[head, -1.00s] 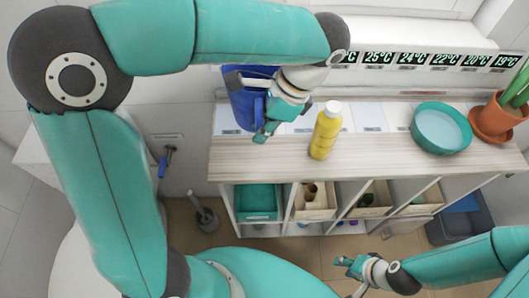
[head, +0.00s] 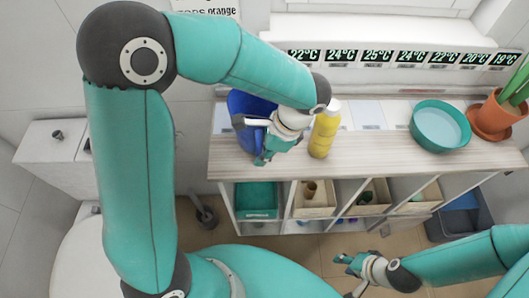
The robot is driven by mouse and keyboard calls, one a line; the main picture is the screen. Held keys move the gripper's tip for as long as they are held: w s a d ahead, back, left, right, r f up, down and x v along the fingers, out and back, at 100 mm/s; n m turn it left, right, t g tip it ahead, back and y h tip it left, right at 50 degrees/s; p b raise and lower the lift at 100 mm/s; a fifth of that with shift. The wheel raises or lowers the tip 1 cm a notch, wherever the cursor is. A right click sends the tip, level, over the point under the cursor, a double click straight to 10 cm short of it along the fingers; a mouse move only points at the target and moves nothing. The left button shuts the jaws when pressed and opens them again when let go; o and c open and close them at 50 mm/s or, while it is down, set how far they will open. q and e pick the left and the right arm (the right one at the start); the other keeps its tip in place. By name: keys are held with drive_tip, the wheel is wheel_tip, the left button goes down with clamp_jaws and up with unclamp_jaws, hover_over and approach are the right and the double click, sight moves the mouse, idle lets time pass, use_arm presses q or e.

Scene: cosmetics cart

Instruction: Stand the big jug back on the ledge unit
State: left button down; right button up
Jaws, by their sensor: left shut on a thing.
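The big jug (head: 240,112) is blue and is in the head view at the left end of the ledge unit (head: 390,160), a pale wood top over open shelves. My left gripper (head: 263,158) is shut on the jug at its front right side. The jug looks close to upright, over or on the wood top; whether its base touches is hard to tell. My forearm and gripper hide part of it. My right gripper (head: 347,263) is low at the front right, empty, with its fingers apart, away from the jug.
A yellow bottle (head: 324,130) stands just right of my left gripper, very close to it. Further right are a teal bowl (head: 440,127) and a terracotta plant pot (head: 493,120). Bins (head: 257,200) fill the shelves below. A toilet (head: 75,255) stands at the left.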

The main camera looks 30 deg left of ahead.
use_arm(q)
drive_tip(key=c, duration=1.1)
unclamp_jaws()
drive_tip(key=shift+f, duration=0.1)
drive_tip(key=v, duration=1.2)
